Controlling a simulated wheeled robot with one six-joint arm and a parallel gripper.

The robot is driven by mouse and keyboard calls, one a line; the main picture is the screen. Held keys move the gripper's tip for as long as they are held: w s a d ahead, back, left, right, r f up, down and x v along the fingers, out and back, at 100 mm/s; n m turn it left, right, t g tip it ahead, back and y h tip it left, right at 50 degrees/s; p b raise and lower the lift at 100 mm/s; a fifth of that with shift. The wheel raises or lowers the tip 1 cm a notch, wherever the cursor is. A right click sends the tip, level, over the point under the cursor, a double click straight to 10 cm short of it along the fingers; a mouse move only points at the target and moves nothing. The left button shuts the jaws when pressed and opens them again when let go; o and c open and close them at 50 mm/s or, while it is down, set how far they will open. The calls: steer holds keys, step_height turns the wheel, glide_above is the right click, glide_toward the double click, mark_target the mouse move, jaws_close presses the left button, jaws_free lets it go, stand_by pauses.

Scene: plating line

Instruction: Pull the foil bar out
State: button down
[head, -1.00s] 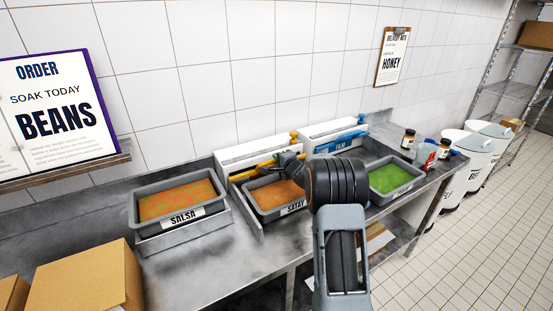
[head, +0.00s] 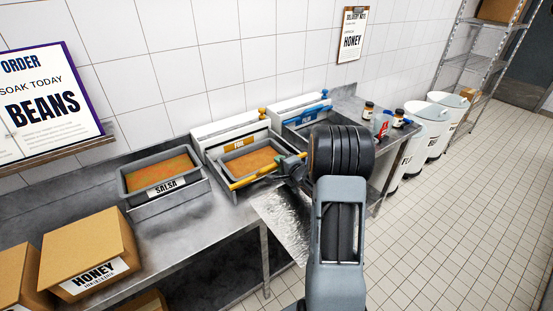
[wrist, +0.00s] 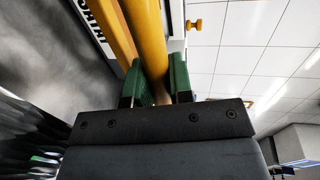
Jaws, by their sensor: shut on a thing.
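The foil bar (head: 254,173) is a yellow rod in front of the white dispenser with the yellow FOIL label (head: 238,143). My gripper (head: 297,168) is shut on the bar near its right end, with my own arm hiding part of the grip. In the wrist view the green fingers of my gripper (wrist: 157,82) stand on both sides of the yellow bar (wrist: 145,35). A shiny crinkled foil sheet (head: 287,222) spreads from under the bar over the counter's front edge.
A grey tray of orange food (head: 232,161) lies between the dispenser and the bar. The SALSA tray (head: 158,191) stands to the left. The FILM dispenser (head: 307,117) is to the right, and my arm hides the area before it. A HONEY box (head: 88,250) stands at the front left.

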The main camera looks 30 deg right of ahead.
steer(key=shift+s+f, duration=0.1)
steer(key=shift+s, duration=0.15)
steer(key=c, duration=1.5)
jaws_free()
steer(key=o, duration=0.3)
steer(key=shift+s+d, duration=0.1)
steer(key=shift+s, duration=0.15)
steer(key=shift+o, duration=0.8)
steer(key=shift+w, duration=0.15)
steer(key=b+v, duration=0.1)
steer(key=v, duration=1.3)
steer(key=shift+w, duration=0.1)
